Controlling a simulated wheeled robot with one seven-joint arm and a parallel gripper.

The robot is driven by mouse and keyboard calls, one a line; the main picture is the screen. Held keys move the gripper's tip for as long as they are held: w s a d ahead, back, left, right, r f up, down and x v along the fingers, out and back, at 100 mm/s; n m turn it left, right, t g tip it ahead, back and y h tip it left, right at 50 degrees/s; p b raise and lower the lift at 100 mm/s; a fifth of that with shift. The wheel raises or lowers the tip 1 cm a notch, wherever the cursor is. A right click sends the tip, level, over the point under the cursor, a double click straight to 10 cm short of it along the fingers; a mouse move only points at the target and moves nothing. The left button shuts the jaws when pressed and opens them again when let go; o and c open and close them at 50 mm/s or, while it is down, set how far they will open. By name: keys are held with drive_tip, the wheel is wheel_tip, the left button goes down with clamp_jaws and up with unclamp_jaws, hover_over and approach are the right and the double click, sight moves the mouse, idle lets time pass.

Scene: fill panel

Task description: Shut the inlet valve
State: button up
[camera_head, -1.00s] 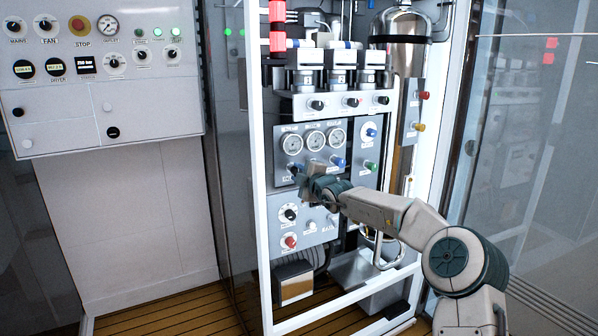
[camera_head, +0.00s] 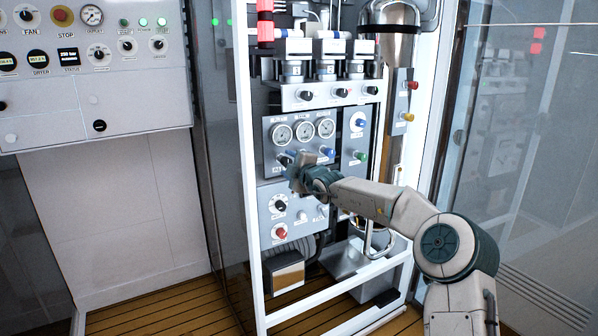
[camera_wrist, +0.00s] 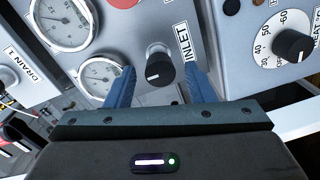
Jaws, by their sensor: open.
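The inlet valve is a black knob (camera_wrist: 159,70) with a white pointer line, on a short metal stem beside the "INLET" label (camera_wrist: 184,42) in the wrist view. My gripper (camera_wrist: 162,80) is open, with one blue finger on each side of the knob. Gaps show between the fingers and the knob, so it is not clasped. In the head view my gripper (camera_head: 296,169) is at the grey gauge panel, just below the row of gauges. It largely hides the inlet knob there.
Round gauges (camera_head: 304,132) sit above my gripper. A blue knob (camera_head: 328,152), a green knob (camera_head: 360,156), a black dial (camera_head: 279,205) and a red knob (camera_head: 280,232) are close by. The white cabinet frame (camera_head: 249,180) stands to the left. A drain label (camera_wrist: 22,62) shows in the wrist view.

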drive_tip(key=v, duration=1.3)
drive_tip(key=shift+s+p, duration=0.2)
drive_tip(key=shift+p, duration=0.1)
drive_tip(key=s+a+r+n+g+p, duration=0.15)
drive_tip(key=s+n+g+p, duration=0.3)
drive_tip(key=s+n, duration=0.75)
drive_tip(key=s+a+r+n+g+p, duration=0.1)
drive_tip(key=s+a+n+g+p, duration=0.5)
drive_tip(key=n, duration=1)
drive_tip(key=s+d+r+n+g+h+p, duration=0.1)
drive_tip(key=s+d+r+n+h+p, duration=0.2)
drive_tip(key=s+d+n, duration=1.9)
drive_tip(key=s+d+h+p, duration=0.1)
drive_tip(key=s+h+p, duration=0.2)
drive_tip(key=h+p, duration=0.2)
drive_tip(key=shift+d+h, duration=0.3)
drive_tip(key=shift+h, duration=0.6)
drive_tip(key=shift+c, duration=0.2)
